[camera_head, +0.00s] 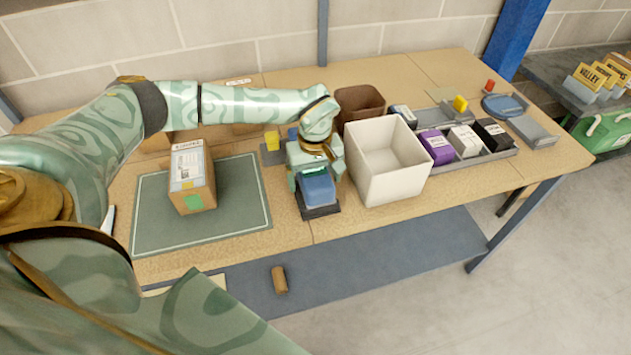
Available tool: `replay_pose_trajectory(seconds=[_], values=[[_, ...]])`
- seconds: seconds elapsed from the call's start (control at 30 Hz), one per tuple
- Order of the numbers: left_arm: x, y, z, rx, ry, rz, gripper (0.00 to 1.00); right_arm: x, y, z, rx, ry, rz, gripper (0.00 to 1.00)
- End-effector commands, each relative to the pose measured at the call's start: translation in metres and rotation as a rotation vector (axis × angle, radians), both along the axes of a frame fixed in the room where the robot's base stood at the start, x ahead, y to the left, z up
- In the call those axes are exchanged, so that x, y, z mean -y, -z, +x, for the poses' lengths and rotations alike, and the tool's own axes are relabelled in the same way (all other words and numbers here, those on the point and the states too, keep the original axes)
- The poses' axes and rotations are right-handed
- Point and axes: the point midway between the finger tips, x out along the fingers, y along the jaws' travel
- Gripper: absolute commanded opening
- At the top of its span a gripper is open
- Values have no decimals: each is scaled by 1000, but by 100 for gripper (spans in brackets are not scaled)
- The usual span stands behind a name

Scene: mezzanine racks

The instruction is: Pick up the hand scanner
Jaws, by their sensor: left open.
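A blue block-like thing (318,188) on a dark base (319,211) stands near the front edge of the table; it may be the hand scanner, but its shape does not make this certain. My left gripper (317,176) is directly over it, pointing down, with its fingers apart on either side of its upper part. The gripper hides the top and back of the blue thing. I cannot tell whether the fingers touch it. My right gripper is not in view.
A white open bin (388,185) stands close to the right of my left gripper. A brown bin (361,101) is behind it. A cardboard box (192,184) sits on a green mat (248,198) to the left. A grey tray (481,160) with small boxes is at the right.

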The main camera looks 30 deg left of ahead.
Motion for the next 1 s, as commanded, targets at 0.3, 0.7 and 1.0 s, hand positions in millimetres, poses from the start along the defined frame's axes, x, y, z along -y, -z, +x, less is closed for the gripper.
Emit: replay_pose_trajectory(seconds=[0.3, 0.7, 1.0], values=[[0, 25, 0, 0, 0, 0, 87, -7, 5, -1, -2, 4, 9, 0], [0, 24, 0, 0, 0, 0, 31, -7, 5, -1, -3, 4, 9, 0], [0, 16, 1, 2, 0, -1, 31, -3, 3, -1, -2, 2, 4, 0]])
